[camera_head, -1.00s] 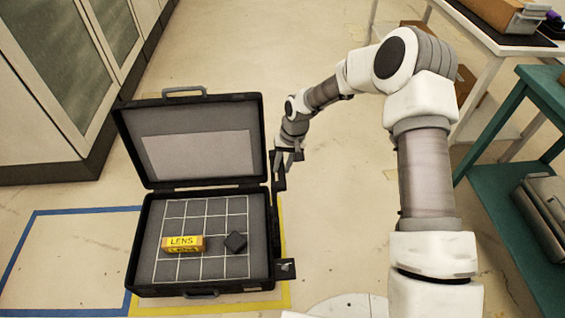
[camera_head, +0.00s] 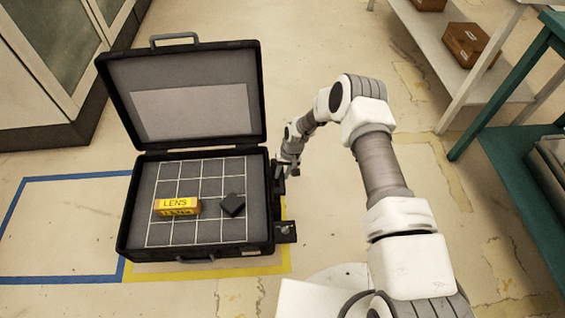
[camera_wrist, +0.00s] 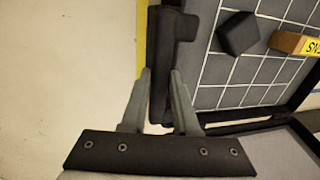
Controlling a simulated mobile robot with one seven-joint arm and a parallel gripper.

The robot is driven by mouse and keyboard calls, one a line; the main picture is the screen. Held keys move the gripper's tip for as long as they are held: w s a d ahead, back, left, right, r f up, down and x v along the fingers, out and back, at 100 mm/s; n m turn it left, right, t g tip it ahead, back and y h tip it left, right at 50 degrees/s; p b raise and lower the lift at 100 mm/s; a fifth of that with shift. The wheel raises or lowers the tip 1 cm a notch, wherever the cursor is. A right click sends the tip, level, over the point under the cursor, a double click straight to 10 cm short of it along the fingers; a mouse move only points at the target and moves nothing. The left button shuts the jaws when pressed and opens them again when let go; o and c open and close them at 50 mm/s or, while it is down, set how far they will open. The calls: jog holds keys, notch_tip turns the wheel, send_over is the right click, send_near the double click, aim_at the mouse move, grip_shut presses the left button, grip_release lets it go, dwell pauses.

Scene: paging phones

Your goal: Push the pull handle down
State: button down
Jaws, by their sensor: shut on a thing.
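The black case (camera_head: 128,215) stands open on the floor, its lid (camera_head: 110,75) tilted up at the back. A dark bar, which looks like the pull handle (camera_head: 278,192), is at the case's right side. In the wrist view the bar (camera_wrist: 162,60) runs down between my two fingers. My gripper (camera_head: 281,170) is at the right side of the case, near the lid hinge. In the wrist view my gripper (camera_wrist: 160,90) is shut on the bar. The bar's lower end is partly hidden by the fingers.
A yellow lens box (camera_head: 177,206) and a small black block (camera_head: 232,205) lie on the case's gridded grey lining. A dark bracket (camera_head: 286,232) sticks out at the front right. Cabinets stand at left, and a teal shelf (camera_head: 500,110) at right.

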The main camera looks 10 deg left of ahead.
jog(key=shift+f, duration=2)
jog(key=c, duration=0.7)
grip_release()
jog(key=d+r+p, duration=0.1)
jog(key=r+p, duration=0.1)
jog(key=r, duration=0.3)
jog(key=d+r+p, duration=0.1)
jog(key=r+p, duration=0.1)
jog(key=r, duration=0.4)
jog(key=w+d+r+p, duration=0.1)
jog(key=r+p, duration=0.1)
jog(key=r, duration=0.4)
jog(key=shift+d, duration=0.15)
